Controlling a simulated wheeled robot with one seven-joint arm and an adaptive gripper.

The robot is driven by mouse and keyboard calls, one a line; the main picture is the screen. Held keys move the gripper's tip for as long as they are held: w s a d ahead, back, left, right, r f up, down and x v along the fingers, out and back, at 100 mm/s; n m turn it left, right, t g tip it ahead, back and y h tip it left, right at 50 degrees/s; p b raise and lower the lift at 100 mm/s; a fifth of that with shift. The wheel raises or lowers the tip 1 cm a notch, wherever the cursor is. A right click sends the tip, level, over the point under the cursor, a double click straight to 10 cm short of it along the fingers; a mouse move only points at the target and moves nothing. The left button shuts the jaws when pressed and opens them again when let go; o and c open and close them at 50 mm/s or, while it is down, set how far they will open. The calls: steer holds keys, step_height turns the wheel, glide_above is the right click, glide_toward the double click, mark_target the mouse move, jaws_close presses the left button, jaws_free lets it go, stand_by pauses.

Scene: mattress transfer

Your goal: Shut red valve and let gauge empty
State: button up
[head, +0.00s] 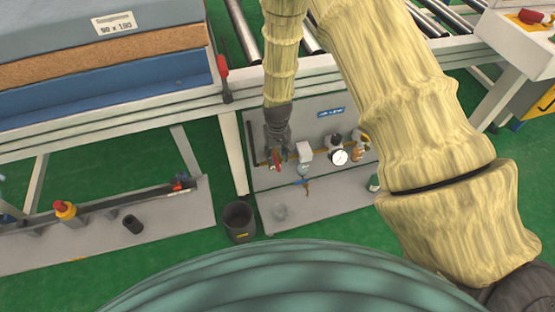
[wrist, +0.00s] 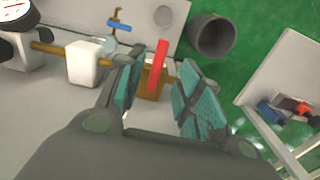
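The red valve has a red lever (wrist: 157,66) on a brass body, set on the brass pipe at the panel's left end; it also shows in the head view (head: 276,160). In both views the lever appears to lie across the pipe. My gripper (wrist: 158,82) is open, with one teal-padded finger on each side of the lever and gaps visible. In the head view my gripper (head: 277,142) is at the panel, just above the lever. The round white gauge (head: 340,157) is further right on the pipe. It is cut off in the wrist view (wrist: 13,10), and its reading is too small to tell.
A white filter unit (head: 305,152) and a small blue-handled valve (head: 301,182) sit between red valve and gauge. A dark bin (head: 239,221) stands on the green floor to the left. A conveyor frame (head: 330,66) runs above the panel. Another red handle (head: 223,68) is at upper left.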

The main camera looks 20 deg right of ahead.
mark_target(277, 165)
step_height(277, 165, up, 7)
stand_by(0.4)
stand_by(0.4)
steer(key=s+d+f, duration=0.2)
steer(key=s+f, duration=0.9)
steer(key=s, duration=0.5)
steer(key=s+d+f, duration=0.1)
steer(key=s+f, duration=0.1)
steer(key=s, duration=0.8)
steer(key=s+f, duration=0.2)
steer(key=s, duration=0.7)
step_height(277, 165, up, 13)
steer(key=p, duration=1.2)
steer(key=shift+f, duration=0.2)
steer(key=shift+s+d, duration=0.15)
